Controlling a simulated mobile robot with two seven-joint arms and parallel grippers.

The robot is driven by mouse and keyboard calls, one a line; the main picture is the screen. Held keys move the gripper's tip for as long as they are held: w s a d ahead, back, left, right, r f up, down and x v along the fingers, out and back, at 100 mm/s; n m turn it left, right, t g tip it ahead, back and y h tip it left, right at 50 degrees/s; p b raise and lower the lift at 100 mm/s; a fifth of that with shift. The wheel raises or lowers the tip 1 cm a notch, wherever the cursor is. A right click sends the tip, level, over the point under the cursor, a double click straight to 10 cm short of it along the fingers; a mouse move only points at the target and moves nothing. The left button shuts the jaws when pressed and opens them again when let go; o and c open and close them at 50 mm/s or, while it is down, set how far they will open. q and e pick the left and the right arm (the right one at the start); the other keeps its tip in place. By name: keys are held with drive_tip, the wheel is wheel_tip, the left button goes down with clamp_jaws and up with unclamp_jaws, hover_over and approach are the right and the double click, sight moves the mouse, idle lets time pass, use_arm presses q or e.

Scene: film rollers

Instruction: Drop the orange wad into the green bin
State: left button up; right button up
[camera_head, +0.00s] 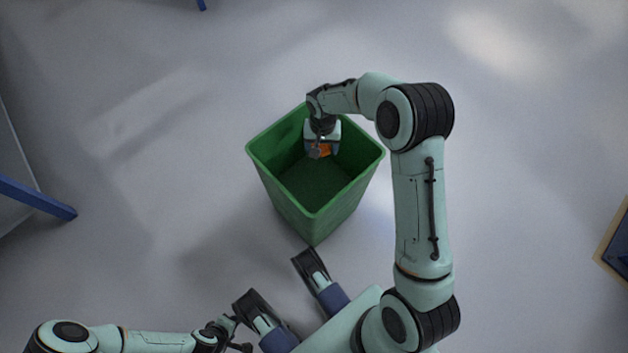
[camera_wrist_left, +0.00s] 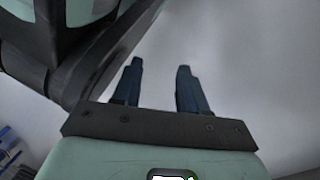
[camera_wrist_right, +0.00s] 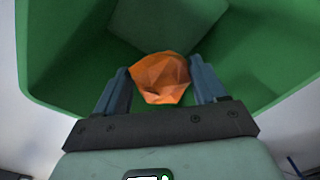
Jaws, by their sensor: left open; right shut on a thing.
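The green bin (camera_head: 312,222) stands on the floor in the middle of the head view, open at the top. My right gripper (camera_head: 322,149) points down over the bin's opening, near its back. It is shut on the orange wad (camera_wrist_right: 162,78), a crumpled faceted lump between the two fingers. A small bit of the wad also shows in the head view. The bin's green walls surround the wad in the right wrist view. My left gripper (camera_wrist_left: 160,80) is open and empty, away from the bin at the lower left of the head view.
A blue leg (camera_head: 38,198) of some furniture stands at the left edge. A wood-edged dark thing (camera_head: 615,245) shows at the right edge. The grey floor around the bin is mostly clear.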

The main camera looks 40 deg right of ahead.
drive_tip(key=o, duration=1.1)
drive_tip(key=shift+r, duration=0.1)
wheel_tip(320, 180, up, 12)
drive_tip(key=p, duration=0.3)
drive_tip(key=shift+p, duration=0.3)
use_arm(q)
drive_tip(key=w+d+r+t, duration=0.1)
drive_tip(key=w+r+t, duration=0.1)
drive_tip(key=w+r, duration=0.3)
drive_tip(key=shift+w+d+r, duration=0.25)
drive_tip(key=shift+w+r, duration=0.1)
drive_tip(key=shift+r, duration=0.3)
use_arm(e)
drive_tip(key=shift+r, duration=0.65)
